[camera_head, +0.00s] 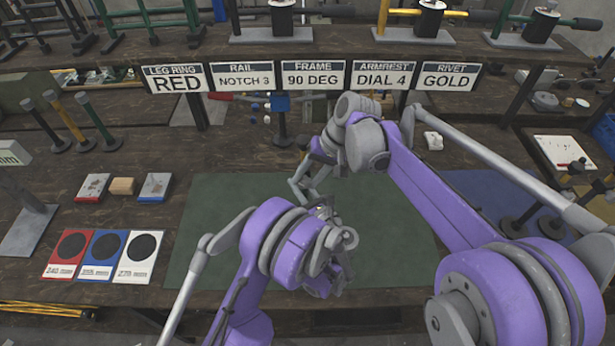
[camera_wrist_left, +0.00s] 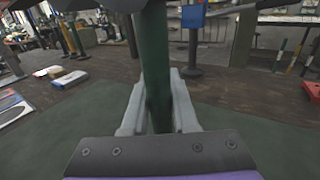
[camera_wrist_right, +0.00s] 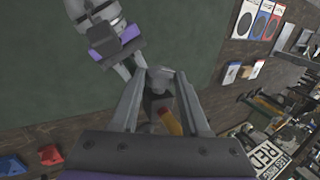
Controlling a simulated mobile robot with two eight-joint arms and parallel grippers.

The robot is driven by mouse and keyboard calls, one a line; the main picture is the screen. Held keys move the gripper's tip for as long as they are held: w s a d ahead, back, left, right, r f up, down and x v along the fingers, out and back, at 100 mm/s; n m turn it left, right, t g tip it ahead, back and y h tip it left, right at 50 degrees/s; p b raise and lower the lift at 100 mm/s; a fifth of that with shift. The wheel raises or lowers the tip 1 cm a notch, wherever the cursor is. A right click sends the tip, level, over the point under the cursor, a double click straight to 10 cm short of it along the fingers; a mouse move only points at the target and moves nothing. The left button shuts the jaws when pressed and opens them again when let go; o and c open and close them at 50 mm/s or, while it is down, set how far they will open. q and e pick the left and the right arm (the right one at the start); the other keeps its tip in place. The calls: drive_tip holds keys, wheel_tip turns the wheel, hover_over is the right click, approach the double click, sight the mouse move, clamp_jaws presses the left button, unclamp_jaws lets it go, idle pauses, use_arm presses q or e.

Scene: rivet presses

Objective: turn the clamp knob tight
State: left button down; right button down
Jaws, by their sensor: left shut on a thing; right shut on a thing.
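My left gripper (camera_wrist_left: 160,85) is shut on a dark green tube (camera_wrist_left: 156,50), which stands upright between its fingers in the left wrist view. In the head view the left wrist hides most of this tube. My right gripper (camera_head: 308,185) reaches down just beyond the left one over the green mat. In the right wrist view the right gripper (camera_wrist_right: 160,78) is shut on a small dark grey part (camera_wrist_right: 157,100), with an orange-yellow piece (camera_wrist_right: 171,122) beside it. This part may be the clamp knob; its shape is mostly hidden by the fingers.
The green mat (camera_head: 225,220) lies under both grippers, its left part clear. Red, blue and white cards (camera_head: 102,256) lie to the left. Label signs (camera_head: 313,77) stand behind. A blue mat (camera_head: 500,205) lies at right. My two wrists are close together.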

drive_tip(key=y, duration=0.4)
drive_tip(key=shift+d+f, duration=0.3)
drive_tip(key=shift+d, duration=0.05)
drive_tip(key=shift+d+f+y, duration=0.1)
drive_tip(key=shift+f+y, duration=0.05)
drive_tip(key=shift+y, duration=1.1)
drive_tip(key=shift+f+y, duration=0.15)
drive_tip(key=shift+y, duration=1.1)
drive_tip(key=shift+c, duration=1.9)
unclamp_jaws()
drive_tip(key=shift+d, duration=0.15)
drive_tip(key=v, duration=1.1)
drive_tip(key=shift+d, duration=0.45)
